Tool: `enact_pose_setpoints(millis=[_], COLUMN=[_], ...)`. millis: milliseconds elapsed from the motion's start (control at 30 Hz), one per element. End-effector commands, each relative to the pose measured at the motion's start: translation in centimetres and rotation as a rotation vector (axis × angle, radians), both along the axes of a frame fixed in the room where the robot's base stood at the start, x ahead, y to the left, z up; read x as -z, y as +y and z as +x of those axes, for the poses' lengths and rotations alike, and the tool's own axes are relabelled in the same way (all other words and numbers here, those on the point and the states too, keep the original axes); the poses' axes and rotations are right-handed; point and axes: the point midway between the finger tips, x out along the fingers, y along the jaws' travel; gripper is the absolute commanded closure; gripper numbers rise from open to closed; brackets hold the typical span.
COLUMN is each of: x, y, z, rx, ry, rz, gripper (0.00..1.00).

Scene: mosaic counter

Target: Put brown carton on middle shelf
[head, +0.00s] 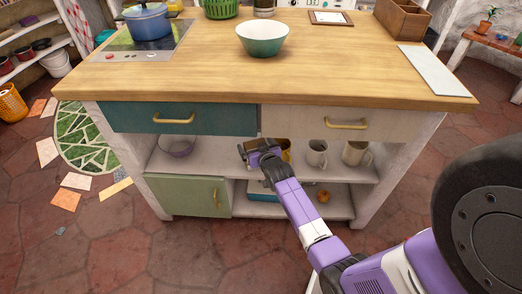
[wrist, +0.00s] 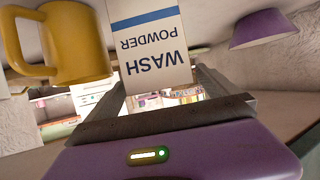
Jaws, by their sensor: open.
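A carton (wrist: 151,42) with a white label reading "WASH POWDER" and a blue band shows upside down in the wrist view, with a thin tan edge. Its far end is cut off by the frame, so I cannot see what it rests on. My gripper (head: 258,147) is in the opening of the middle shelf (head: 222,163), under the drawers. Its jaws (wrist: 158,104) are open, with the carton in front of and between them. In the head view I cannot make out the carton behind my gripper.
A yellow mug (wrist: 66,43) is close beside the carton. A purple bowl (head: 177,147) stands at the shelf's left. Two pale mugs (head: 317,152) (head: 356,153) stand to the right. The drawer fronts (head: 180,120) hang above. A brown wooden box (head: 402,20) sits on the countertop.

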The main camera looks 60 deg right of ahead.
Motion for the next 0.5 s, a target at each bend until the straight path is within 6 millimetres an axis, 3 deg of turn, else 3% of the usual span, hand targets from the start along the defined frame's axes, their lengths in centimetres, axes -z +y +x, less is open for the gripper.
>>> enact_pose_setpoints(millis=[200,500], x=[-1.9,-3.2], y=[3.2,5.4], z=[-3.0,-5.3], rx=[-0.001,-0.001], ry=[0.001,0.0], rz=[0.002,0.0], gripper=[0.01,0.01])
